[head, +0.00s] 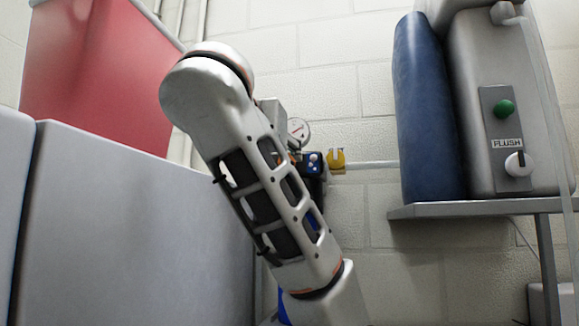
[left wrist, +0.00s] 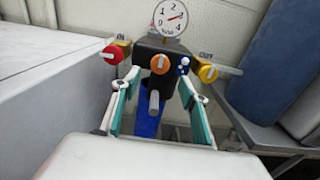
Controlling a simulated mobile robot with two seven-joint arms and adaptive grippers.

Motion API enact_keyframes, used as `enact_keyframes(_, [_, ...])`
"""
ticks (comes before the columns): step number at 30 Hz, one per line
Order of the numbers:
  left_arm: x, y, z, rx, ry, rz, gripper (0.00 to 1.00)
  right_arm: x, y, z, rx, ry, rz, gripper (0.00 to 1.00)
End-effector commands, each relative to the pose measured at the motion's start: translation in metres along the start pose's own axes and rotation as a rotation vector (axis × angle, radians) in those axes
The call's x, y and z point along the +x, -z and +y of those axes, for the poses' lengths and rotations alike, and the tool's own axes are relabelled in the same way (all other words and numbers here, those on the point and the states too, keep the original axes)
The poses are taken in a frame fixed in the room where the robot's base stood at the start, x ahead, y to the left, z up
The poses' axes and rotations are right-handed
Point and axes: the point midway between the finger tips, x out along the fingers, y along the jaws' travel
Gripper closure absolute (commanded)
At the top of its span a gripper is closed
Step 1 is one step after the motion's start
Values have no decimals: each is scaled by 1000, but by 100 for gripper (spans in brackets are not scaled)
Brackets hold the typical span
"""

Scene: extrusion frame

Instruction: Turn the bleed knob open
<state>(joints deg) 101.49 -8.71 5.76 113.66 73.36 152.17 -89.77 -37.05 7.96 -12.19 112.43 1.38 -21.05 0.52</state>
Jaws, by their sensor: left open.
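In the left wrist view a dark valve body (left wrist: 160,48) carries an orange round knob (left wrist: 160,64) on its front. A grey cylindrical stub (left wrist: 154,102) points out below it. I cannot read a bleed label, so which part is the bleed knob is unclear. My left gripper (left wrist: 159,77) is open, its green-padded fingers either side of the orange knob and stub; contact is not visible. In the head view my left arm hides most of the body and the gripper; part of the body shows with a yellow knob (head: 337,160). My right gripper is not in view.
A red knob (left wrist: 113,53) sits left of the body and the yellow one right. A round gauge (left wrist: 171,17) stands on top, a blue container (left wrist: 147,122) below. A shelf (head: 480,208) holds a blue cylinder (head: 428,110) and a flush unit (head: 480,60). Grey cabinet (head: 130,230) at left.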

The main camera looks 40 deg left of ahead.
Motion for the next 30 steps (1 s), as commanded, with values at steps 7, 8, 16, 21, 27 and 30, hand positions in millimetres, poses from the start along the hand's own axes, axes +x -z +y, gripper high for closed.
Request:
enact_keyframes(7, [19, -2, 2, 1, -5, -1, 56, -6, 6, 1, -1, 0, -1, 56])
enact_keyframes(8, [23, -2, 2, 1, -4, 0, 56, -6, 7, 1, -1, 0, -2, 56])
enact_keyframes(16, [58, -2, 1, 3, -4, 3, 56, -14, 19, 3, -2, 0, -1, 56])
enact_keyframes(21, [72, -1, 0, 2, -2, 2, 56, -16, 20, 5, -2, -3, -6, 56])
enact_keyframes(27, [77, 0, 0, 0, 0, -1, 56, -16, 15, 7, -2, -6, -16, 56])
enact_keyframes(30, [77, 0, 0, -1, 0, -1, 56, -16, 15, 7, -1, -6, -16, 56])
